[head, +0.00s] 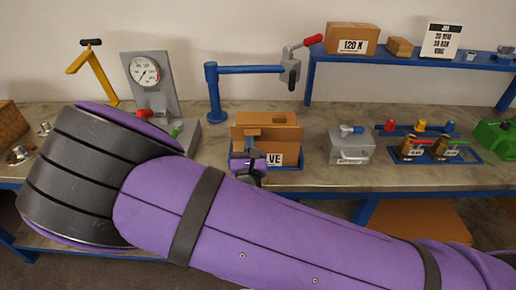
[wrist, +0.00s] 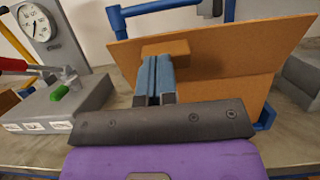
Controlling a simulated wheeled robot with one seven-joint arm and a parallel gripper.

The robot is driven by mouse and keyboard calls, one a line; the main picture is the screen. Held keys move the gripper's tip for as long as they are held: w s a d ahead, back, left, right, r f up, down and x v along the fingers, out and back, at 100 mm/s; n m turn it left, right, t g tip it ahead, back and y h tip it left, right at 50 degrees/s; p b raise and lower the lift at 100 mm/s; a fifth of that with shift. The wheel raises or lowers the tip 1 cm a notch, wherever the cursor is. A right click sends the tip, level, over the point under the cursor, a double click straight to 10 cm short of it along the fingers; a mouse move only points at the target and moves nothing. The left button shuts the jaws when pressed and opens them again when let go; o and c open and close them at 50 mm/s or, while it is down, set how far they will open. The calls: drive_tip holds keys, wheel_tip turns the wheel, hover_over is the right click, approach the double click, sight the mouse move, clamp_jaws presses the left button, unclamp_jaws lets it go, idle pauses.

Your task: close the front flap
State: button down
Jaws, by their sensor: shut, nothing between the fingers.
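The cardboard box (head: 288,135) stands on the bench behind my gripper, its label partly hidden and ending in "VE". In the wrist view a broad cardboard panel (wrist: 225,45) stands up and leans at the back, with a second panel (wrist: 225,92) below it. I cannot tell for sure which panel is the front flap. A small cardboard piece (wrist: 166,47) shows just beyond the fingertips. My gripper (head: 248,164) is shut and empty, in front of the box. Its blue fingers (wrist: 154,76) overlap the cardboard in the wrist view; contact is unclear.
A gauge stand (head: 150,85) and a blue post with a swing arm (head: 213,90) stand left of and behind the box. A grey metal box (head: 349,148) is to its right. A blue shelf (head: 420,60) carries boxes at the back right.

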sight(250, 130)
drive_tip(key=r+g, duration=0.1)
drive_tip(key=w+r+g, duration=0.1)
drive_tip(key=g, duration=0.1)
drive_tip(key=shift+w+d, duration=0.1)
drive_tip(key=shift+w, duration=0.2)
drive_tip(key=w+g, duration=0.1)
drive_tip(key=w+r+g, duration=0.1)
drive_tip(key=g, duration=0.1)
drive_tip(key=shift+r, duration=0.15)
drive_tip(key=w+g, duration=0.2)
drive_tip(key=g, duration=0.1)
drive_tip(key=shift+d+r, duration=0.1)
drive_tip(key=shift+r, duration=0.15)
drive_tip(key=w+f+g, duration=0.3)
drive_tip(key=w, duration=0.5)
drive_tip(key=shift+f+g, duration=0.2)
drive_tip(key=shift+g, duration=0.1)
drive_tip(key=shift+s+d+f, duration=0.1)
drive_tip(key=shift+d+f, duration=0.1)
drive_tip(key=shift+f, duration=0.05)
idle(0.5)
drive_tip(key=shift+r, duration=0.2)
